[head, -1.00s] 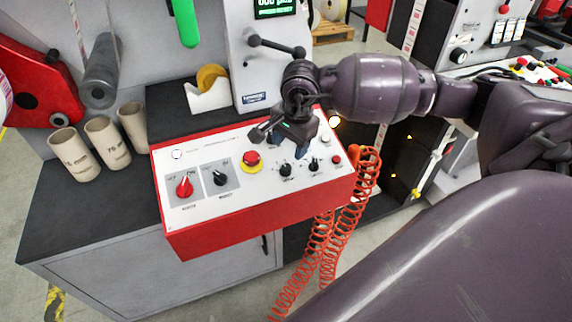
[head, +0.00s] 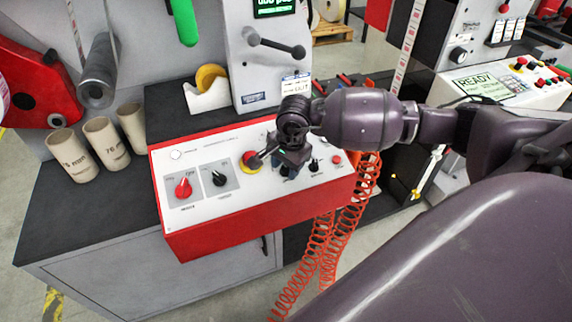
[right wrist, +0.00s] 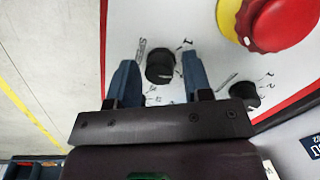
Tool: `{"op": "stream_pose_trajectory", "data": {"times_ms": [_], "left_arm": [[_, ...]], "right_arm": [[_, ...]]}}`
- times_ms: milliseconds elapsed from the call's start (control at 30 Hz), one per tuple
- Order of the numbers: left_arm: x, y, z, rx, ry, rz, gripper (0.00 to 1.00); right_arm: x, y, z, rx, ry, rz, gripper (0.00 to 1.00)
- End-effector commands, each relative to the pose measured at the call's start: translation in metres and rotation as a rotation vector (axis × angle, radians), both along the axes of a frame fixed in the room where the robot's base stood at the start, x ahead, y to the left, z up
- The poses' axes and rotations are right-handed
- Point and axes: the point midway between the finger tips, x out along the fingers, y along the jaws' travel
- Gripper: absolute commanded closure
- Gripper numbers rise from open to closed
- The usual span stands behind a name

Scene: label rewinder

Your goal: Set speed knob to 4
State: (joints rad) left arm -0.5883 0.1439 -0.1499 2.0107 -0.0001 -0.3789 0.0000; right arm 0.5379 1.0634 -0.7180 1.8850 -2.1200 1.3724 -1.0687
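The speed knob (right wrist: 160,67) is a small black knob on the white panel top, with lettering and numbers around it in the right wrist view. My right gripper (right wrist: 158,80) is open, its two blue fingers on either side of this knob with gaps to it. I cannot tell how far the fingertips are above the panel, nor read the knob's setting. In the head view my right gripper (head: 291,158) is over the red-sided control box (head: 215,232) and hides part of the knob row. My left gripper is not in view.
A red stop button on a yellow base (right wrist: 278,22) and another black knob (right wrist: 243,95) are close to the right gripper. A red selector (head: 183,188) and a black selector (head: 219,178) are farther left. Orange coiled hoses (head: 320,250) hang at the box's right.

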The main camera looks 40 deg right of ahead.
Motion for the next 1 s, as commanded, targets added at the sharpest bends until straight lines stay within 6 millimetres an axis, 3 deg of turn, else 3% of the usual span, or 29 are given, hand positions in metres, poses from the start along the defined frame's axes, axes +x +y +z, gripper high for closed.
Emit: {"op": "stream_pose_trajectory", "data": {"times_ms": [33,233,667,1000], "left_arm": [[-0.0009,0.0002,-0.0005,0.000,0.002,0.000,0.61],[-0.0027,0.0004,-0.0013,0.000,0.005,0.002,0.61],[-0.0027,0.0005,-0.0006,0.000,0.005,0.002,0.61],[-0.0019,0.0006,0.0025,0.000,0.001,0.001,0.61]], "right_arm": [[0.0000,0.0000,0.0001,0.000,0.000,0.000,0.62],[-0.0001,0.0000,0.0001,0.000,0.000,0.000,0.93],[-0.0004,-0.0008,0.0001,0.025,-0.005,-0.097,0.93],[-0.0008,-0.0013,0.0006,0.100,-0.023,-0.371,0.93]]}}
